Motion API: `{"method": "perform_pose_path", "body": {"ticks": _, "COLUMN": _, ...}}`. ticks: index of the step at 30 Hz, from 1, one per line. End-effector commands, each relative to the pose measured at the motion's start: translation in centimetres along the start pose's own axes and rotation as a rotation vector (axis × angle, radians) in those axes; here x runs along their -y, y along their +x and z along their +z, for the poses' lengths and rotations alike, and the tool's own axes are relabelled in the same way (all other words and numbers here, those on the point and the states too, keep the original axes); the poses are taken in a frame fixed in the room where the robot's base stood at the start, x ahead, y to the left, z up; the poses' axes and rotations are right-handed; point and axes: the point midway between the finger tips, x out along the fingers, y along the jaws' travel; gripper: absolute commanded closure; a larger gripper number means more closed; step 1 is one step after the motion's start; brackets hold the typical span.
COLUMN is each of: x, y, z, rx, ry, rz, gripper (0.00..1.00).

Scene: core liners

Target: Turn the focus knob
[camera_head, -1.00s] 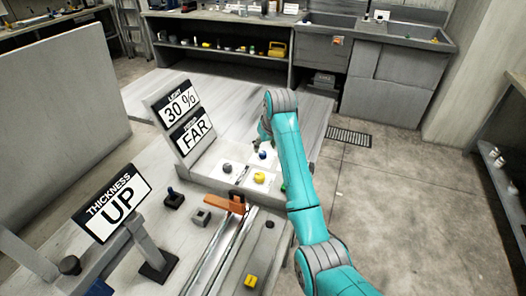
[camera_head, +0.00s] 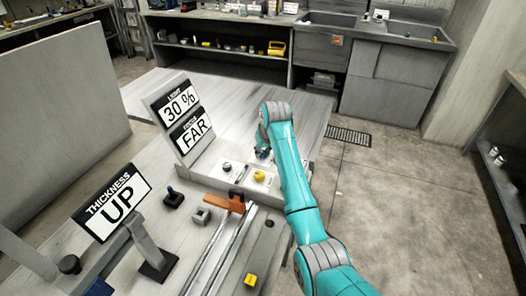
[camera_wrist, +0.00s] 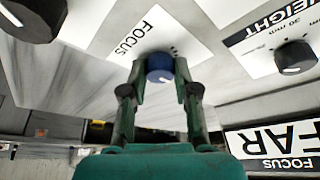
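The focus knob (camera_wrist: 160,68) is a round blue knob with a pale mark on its face. It sits on a white label reading FOCUS in the wrist view. My gripper (camera_wrist: 161,75) has one finger on each side of it, and the fingertips appear to touch its sides. In the head view my gripper (camera_head: 263,153) is at the panel, and the arm partly hides the knob. The FOCUS display (camera_head: 192,135) reads FAR; it also shows, upside down, in the wrist view (camera_wrist: 275,145).
A black knob (camera_wrist: 295,57) on a HEIGHT label is to the right in the wrist view, and another dark knob (camera_wrist: 35,15) is at top left. In the head view a yellow knob (camera_head: 259,176) and a grey-black knob (camera_head: 227,167) are near my gripper. An orange clamp (camera_head: 225,202) stands in front.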

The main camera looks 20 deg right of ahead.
Motion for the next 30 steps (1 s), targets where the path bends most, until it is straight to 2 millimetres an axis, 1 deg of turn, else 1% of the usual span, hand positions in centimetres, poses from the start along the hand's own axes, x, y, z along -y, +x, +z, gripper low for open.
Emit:
{"method": "perform_pose_path", "body": {"ticks": 5, "x": -0.04, "y": 0.01, "z": 0.00, "rx": 0.000, "ry": -0.026, "rz": -0.012, "gripper": 1.00}}
{"method": "perform_pose_path", "body": {"ticks": 15, "x": -0.16, "y": 0.03, "z": -0.01, "rx": 0.001, "ry": -0.225, "rz": -0.094, "gripper": 1.00}}
{"method": "perform_pose_path", "body": {"ticks": 25, "x": -0.10, "y": 0.03, "z": 0.00, "rx": 0.000, "ry": -0.243, "rz": -0.101, "gripper": 1.00}}
{"method": "perform_pose_path", "body": {"ticks": 26, "x": -0.09, "y": 0.03, "z": 0.00, "rx": 0.000, "ry": -0.243, "rz": -0.101, "gripper": 0.68}}
{"method": "perform_pose_path", "body": {"ticks": 27, "x": -0.10, "y": 0.03, "z": 0.00, "rx": 0.000, "ry": -0.243, "rz": -0.101, "gripper": 0.58}}
{"method": "perform_pose_path", "body": {"ticks": 28, "x": -0.10, "y": 0.03, "z": 0.00, "rx": 0.000, "ry": -0.243, "rz": -0.101, "gripper": 0.50}}
{"method": "perform_pose_path", "body": {"ticks": 29, "x": -0.10, "y": 0.02, "z": 0.00, "rx": 0.000, "ry": -0.243, "rz": -0.101, "gripper": 0.45}}
{"method": "perform_pose_path", "body": {"ticks": 30, "x": -0.10, "y": 0.02, "z": 0.00, "rx": 0.000, "ry": -0.243, "rz": -0.101, "gripper": 0.45}}
